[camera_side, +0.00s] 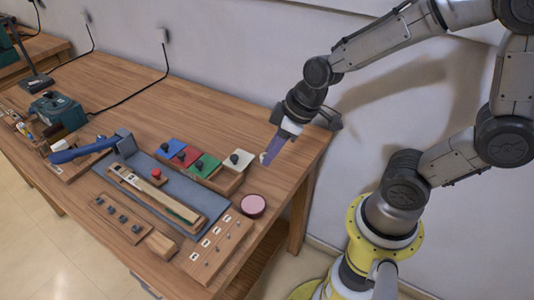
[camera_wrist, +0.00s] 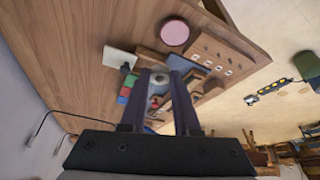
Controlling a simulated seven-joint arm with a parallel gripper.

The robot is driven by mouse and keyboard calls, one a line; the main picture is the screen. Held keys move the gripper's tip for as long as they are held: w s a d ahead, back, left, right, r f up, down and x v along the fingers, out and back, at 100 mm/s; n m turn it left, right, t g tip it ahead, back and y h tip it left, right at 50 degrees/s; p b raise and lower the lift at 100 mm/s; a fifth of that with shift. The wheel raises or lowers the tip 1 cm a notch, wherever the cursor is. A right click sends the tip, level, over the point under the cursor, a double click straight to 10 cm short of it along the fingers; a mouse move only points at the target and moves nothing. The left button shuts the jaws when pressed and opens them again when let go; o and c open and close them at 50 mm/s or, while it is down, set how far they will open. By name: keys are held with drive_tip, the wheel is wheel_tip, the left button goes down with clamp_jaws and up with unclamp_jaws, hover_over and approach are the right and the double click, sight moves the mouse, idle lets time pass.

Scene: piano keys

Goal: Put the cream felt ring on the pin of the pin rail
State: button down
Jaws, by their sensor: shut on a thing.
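My gripper (camera_side: 267,158) has purple fingers and is above the far right part of the bench, apart from the bench top. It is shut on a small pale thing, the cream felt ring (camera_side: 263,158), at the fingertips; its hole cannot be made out. In the wrist view the fingertips (camera_wrist: 160,74) point toward the tools, and the ring is hard to tell there. The pin rail (camera_side: 213,250) is a wooden board with small pins and white labels at the bench's front right. It also shows in the wrist view (camera_wrist: 222,50).
A pink round tin (camera_side: 253,205) stands between my gripper and the rail. Blue, red, green and white pads (camera_side: 205,165) with dark knobs lie left of my gripper. A grey mat (camera_side: 150,165) carries a long wooden part. A wooden block (camera_side: 160,245) is beside the rail.

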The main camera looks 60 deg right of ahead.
drive_tip(key=w+a+n, duration=0.1)
drive_tip(key=w+a, duration=0.2)
drive_tip(key=n+g+y, duration=0.1)
drive_tip(key=n+y, duration=0.1)
drive_tip(key=n, duration=0.2)
hover_over(229, 236)
wheel_tip(229, 236, down, 6)
drive_tip(key=shift+s+d+f, duration=0.1)
drive_tip(key=shift+d+f, duration=0.05)
drive_tip(key=shift+f, duration=0.6)
drive_tip(key=shift+s+d+f, duration=0.15)
drive_tip(key=shift+f, duration=0.65)
drive_tip(key=shift+s+d+f, duration=0.1)
drive_tip(key=shift+d+f, duration=0.05)
drive_tip(key=shift+f, duration=0.6)
drive_tip(key=shift+f, duration=1.05)
idle(0.3)
drive_tip(key=shift+c, duration=0.8)
unclamp_jaws()
